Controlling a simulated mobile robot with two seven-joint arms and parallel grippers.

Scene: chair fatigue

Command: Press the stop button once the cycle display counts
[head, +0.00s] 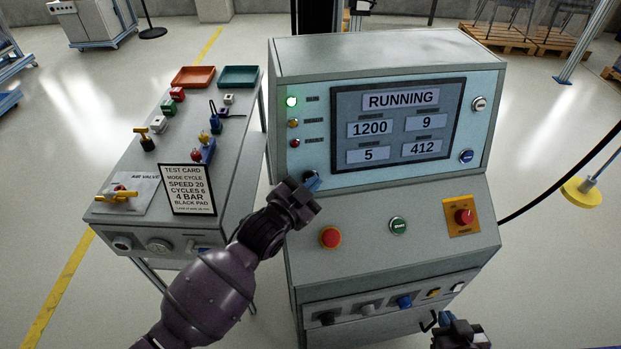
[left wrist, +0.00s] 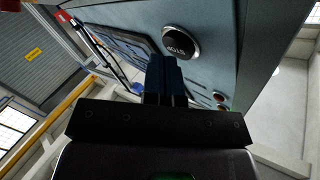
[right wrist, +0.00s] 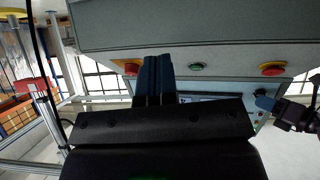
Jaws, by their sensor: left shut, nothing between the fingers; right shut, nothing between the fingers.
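The console display (head: 398,124) reads RUNNING, with 1200, 9, 5 and 412 in its fields. A dark round button (left wrist: 180,42) marked STOP, with a silver ring, shows in the left wrist view. In the head view it is mostly hidden behind my left gripper (head: 312,182). My left gripper is shut and empty, its fingertips (left wrist: 164,70) close to that button; I cannot tell whether they touch it. My right gripper (head: 447,319) is shut and empty, low before the console's front; its fingertips also show in the right wrist view (right wrist: 155,75).
The sloped panel carries a red button (head: 330,237), a green button (head: 399,226) and a red mushroom button on a yellow plate (head: 464,216). A green lamp (head: 291,102) is lit. A test card (head: 187,189) stands on the left bench (head: 215,135), reading CYCLES 6.

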